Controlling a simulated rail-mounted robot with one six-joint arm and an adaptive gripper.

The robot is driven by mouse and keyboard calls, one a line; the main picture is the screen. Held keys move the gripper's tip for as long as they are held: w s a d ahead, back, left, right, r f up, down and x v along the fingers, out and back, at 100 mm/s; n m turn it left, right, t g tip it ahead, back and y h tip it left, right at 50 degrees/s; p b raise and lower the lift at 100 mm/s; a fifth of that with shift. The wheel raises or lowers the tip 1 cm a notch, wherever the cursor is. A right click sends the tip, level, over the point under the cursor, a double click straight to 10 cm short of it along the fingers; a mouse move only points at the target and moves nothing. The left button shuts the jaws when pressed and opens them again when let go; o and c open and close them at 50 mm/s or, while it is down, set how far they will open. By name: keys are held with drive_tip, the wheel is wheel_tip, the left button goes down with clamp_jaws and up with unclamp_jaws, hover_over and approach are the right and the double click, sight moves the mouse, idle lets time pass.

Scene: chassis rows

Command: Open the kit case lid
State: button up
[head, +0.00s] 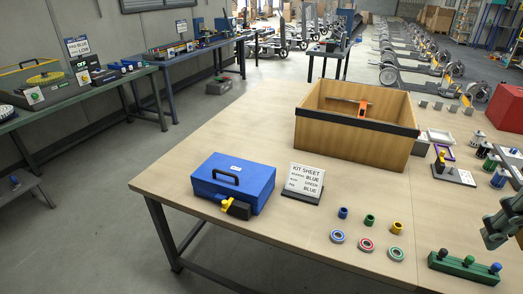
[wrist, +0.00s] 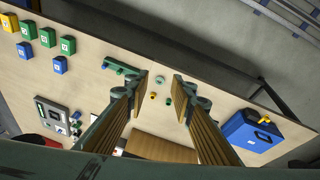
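The kit case (head: 233,183) is a blue box with a dark handle (head: 226,176) on top. It sits at the front left of the wooden table, and its lid looks shut. A yellow latch piece with a dark block (head: 236,207) is on its front side. The case also shows at the right of the wrist view (wrist: 245,138), apart from my fingers. My gripper (head: 498,228) is at the right edge of the head view, far from the case. In the wrist view my gripper (wrist: 160,88) has its two fingers wide apart with nothing held.
A kit sheet sign (head: 304,180) stands just right of the case. Small coloured bushings and rings (head: 366,244) lie farther right, then a green peg block (head: 464,267). A large wooden bin (head: 340,140) stands behind. The table left of the bin is clear.

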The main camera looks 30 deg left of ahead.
drive_tip(key=w+a+f+n+p, duration=0.2)
drive_tip(key=w+a+n+p, duration=0.15)
drive_tip(key=w+a, duration=0.7)
drive_tip(key=w+a+f+n+p, duration=0.2)
drive_tip(key=w+a+n, duration=0.35)
drive_tip(key=w, duration=0.75)
drive_tip(key=n+g+p, duration=0.1)
drive_tip(key=n+p, duration=0.5)
hover_over(224, 172)
drive_tip(key=s, duration=0.3)
drive_tip(key=s+f+x, duration=0.1)
drive_tip(key=s+x, duration=0.1)
drive_tip(key=x, duration=1)
drive_tip(key=shift+s+r, duration=0.25)
drive_tip(key=shift+r, duration=0.2)
drive_tip(key=shift+f, duration=0.15)
drive_tip(key=shift+a+b+x, duration=0.15)
drive_tip(key=shift+b+x, duration=0.15)
drive_tip(key=shift+x, duration=3.05)
drive_tip(key=shift+a+b+x, duration=0.1)
drive_tip(key=shift+b+x, duration=0.15)
drive_tip(key=shift+x, duration=3.1)
drive_tip(key=shift+s, duration=0.1)
drive_tip(key=shift+c, duration=0.7)
